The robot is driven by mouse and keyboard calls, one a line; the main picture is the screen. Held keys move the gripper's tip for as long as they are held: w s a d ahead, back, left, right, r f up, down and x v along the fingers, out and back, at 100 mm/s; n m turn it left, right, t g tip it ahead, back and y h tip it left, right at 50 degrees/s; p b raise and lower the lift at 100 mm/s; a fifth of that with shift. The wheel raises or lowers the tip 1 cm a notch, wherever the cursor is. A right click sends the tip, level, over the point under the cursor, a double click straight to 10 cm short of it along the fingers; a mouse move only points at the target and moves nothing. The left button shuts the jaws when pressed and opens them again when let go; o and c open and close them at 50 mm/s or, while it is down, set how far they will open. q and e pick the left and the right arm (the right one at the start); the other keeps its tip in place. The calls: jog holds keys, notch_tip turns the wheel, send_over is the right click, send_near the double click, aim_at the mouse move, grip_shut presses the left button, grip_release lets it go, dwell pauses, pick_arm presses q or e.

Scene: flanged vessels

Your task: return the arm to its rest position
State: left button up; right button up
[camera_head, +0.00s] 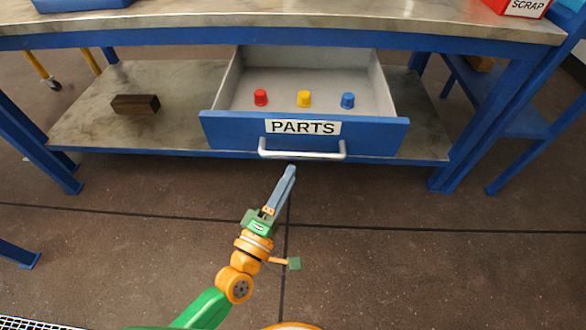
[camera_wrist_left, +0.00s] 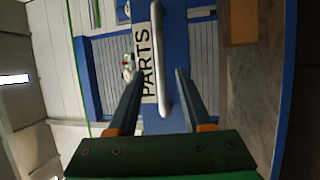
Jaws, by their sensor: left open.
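My left gripper (camera_head: 290,172) is in front of and below the drawer handle (camera_head: 302,153) in the head view, with its arm coming up from the bottom. In the left wrist view its two fingers (camera_wrist_left: 154,85) are apart, with nothing held; the silver handle (camera_wrist_left: 161,60) shows beyond them, running between the fingers in the picture. I cannot tell the exact gap to the handle. The blue drawer (camera_head: 230,130) labelled PARTS is pulled open. The right gripper is in neither view.
The drawer holds a red piece (camera_head: 260,97), a yellow piece (camera_head: 304,98) and a blue piece (camera_head: 348,100). A brown block (camera_head: 135,104) lies on the lower shelf (camera_head: 90,125). The bench top (camera_head: 300,14) overhangs it. A red SCRAP bin (camera_head: 522,7) stands top right. The floor (camera_head: 430,270) is clear.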

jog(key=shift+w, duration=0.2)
